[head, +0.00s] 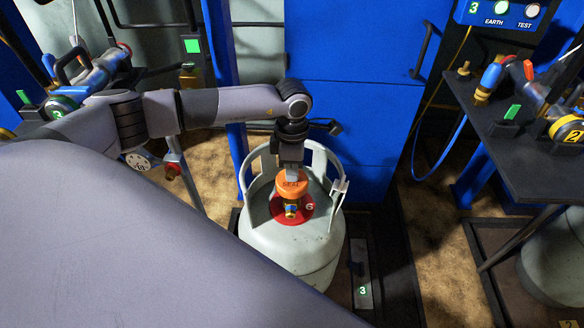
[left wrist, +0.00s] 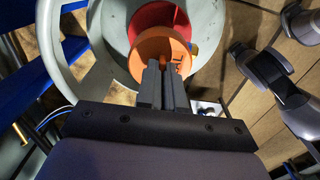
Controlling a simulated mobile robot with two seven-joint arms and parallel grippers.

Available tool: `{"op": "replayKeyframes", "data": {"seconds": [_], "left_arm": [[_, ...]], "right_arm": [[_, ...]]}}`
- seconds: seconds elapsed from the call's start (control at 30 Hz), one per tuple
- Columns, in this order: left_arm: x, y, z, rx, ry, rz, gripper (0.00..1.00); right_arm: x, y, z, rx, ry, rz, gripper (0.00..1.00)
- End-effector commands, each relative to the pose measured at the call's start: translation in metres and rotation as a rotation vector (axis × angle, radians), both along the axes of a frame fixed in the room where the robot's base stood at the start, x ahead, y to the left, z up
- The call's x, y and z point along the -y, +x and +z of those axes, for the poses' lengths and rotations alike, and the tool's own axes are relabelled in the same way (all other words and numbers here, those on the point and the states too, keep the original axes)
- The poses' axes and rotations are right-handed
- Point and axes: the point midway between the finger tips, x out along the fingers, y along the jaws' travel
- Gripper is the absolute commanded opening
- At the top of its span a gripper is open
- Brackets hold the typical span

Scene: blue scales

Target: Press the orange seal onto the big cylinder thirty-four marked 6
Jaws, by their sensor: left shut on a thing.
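The big pale grey-green cylinder marked 6 (head: 285,245) stands upright in the middle of the head view, with a collar handle around its top. A red disc (head: 272,208) lies on its top around a brass valve (head: 291,212). My left gripper (head: 291,176) points down inside the collar and is shut on the orange seal (head: 293,187), marked SEAL. The seal sits right above the valve; I cannot tell whether it touches it. In the left wrist view the fingers (left wrist: 165,68) grip the orange seal (left wrist: 150,50) over the red disc (left wrist: 150,18). My right gripper is not in view.
Blue cabinets (head: 350,120) stand close behind the cylinder. A scale display marked 3 (head: 363,288) is at its right. A dark table (head: 500,140) with hoses and fittings is at the right; another cylinder (head: 555,260) stands below it. More fittings (head: 85,80) are at the left.

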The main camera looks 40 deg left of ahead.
Motion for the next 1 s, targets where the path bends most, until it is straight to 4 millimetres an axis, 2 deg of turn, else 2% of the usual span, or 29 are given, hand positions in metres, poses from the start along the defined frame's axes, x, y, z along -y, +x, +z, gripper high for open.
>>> {"op": "replayKeyframes", "data": {"seconds": [0.07,0.1,0.17,0.2,0.6,0.7,0.73,0.77,1.0], "left_arm": [[0.0,0.0,-0.004,0.0,0.0,0.0,0.0],[0.0,0.0,-0.003,0.0,0.0,0.0,0.14],[0.0,0.0,-0.003,0.0,0.0,0.0,0.33],[0.0,0.0,-0.003,0.0,0.0,0.0,0.37],[0.0,0.0,-0.003,-0.001,0.001,0.0,0.37],[0.0,0.0,-0.003,0.0,0.0,0.0,0.37],[0.0,0.0,0.0,0.0,0.0,0.0,0.37],[0.0,0.001,0.011,0.004,0.0,0.0,0.37],[0.0,0.0,0.054,0.003,-0.001,0.0,0.37]], "right_arm": [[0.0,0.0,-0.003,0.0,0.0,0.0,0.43],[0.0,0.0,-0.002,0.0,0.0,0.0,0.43],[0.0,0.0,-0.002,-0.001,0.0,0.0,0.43],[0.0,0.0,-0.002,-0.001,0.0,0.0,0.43],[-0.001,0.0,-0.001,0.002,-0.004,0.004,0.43],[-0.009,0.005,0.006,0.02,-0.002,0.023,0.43],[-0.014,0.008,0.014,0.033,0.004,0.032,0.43],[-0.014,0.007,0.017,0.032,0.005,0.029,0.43],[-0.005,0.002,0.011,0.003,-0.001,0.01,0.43]]}}
